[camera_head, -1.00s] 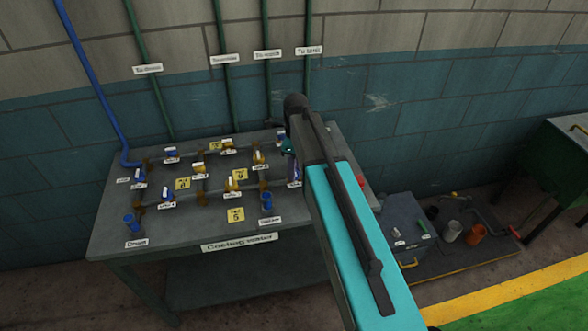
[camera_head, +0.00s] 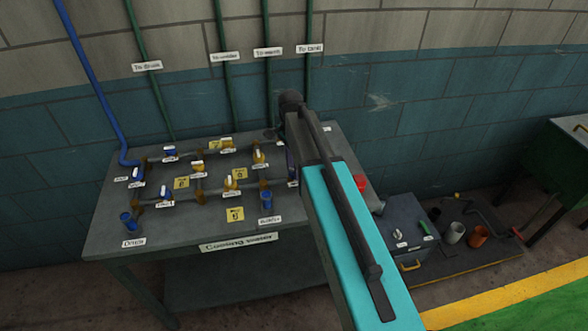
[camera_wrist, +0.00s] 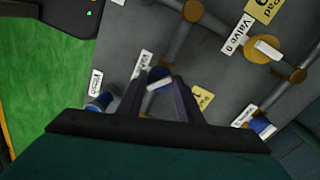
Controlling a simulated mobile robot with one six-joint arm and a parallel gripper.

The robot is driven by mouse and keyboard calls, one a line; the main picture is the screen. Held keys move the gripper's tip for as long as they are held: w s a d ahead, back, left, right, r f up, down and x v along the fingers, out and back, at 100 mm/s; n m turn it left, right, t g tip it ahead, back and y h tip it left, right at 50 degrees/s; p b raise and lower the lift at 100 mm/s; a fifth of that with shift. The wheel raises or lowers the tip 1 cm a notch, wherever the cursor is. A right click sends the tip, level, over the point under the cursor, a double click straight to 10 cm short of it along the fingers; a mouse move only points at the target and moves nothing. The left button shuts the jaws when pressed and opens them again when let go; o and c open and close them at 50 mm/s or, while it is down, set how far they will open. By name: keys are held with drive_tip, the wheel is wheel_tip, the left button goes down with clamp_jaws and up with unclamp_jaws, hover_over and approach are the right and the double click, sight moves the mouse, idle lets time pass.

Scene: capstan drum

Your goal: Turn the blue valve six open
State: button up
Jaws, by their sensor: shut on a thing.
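In the wrist view a blue valve with a white lever (camera_wrist: 159,84) sits between the two dark fingers of my gripper (camera_wrist: 158,88). The gripper is shut on this lever. The label beside it (camera_wrist: 143,64) begins like "Valve", but its number is not readable, so I cannot confirm from it that this is valve six. The valve's lower part is hidden by the fingers and wrist. In the head view my arm covers the right end of the pipe bench (camera_head: 190,240), hiding the gripper and this valve.
Several valves and pipes fill the bench. A blue drain cup (camera_head: 130,220) stands front left. A grey toolbox (camera_head: 408,240) is on the floor right.

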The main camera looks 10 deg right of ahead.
sight(291, 168)
drive_tip(key=n, duration=0.4)
drive_tip(key=shift+b, duration=0.4)
drive_tip(key=shift+a+n, duration=0.1)
drive_tip(key=shift+n, duration=1.8)
drive_tip(key=o, duration=1)
drive_tip(key=shift+b, duration=0.3)
drive_tip(key=shift+r, duration=0.1)
drive_tip(key=shift+w+a+r+p, duration=0.15)
drive_tip(key=shift+r+p, duration=1.1)
drive_tip(key=shift+r, duration=1.05)
drive_tip(key=shift+a+r+p, duration=0.15)
drive_tip(key=shift+r+p, duration=1.15)
drive_tip(key=shift+r, duration=0.95)
drive_tip(key=shift+w+a+r+p, duration=0.15)
drive_tip(key=shift+r+p, duration=1.1)
drive_tip(key=shift+r, duration=1.05)
drive_tip(key=shift+s+f, duration=0.1)
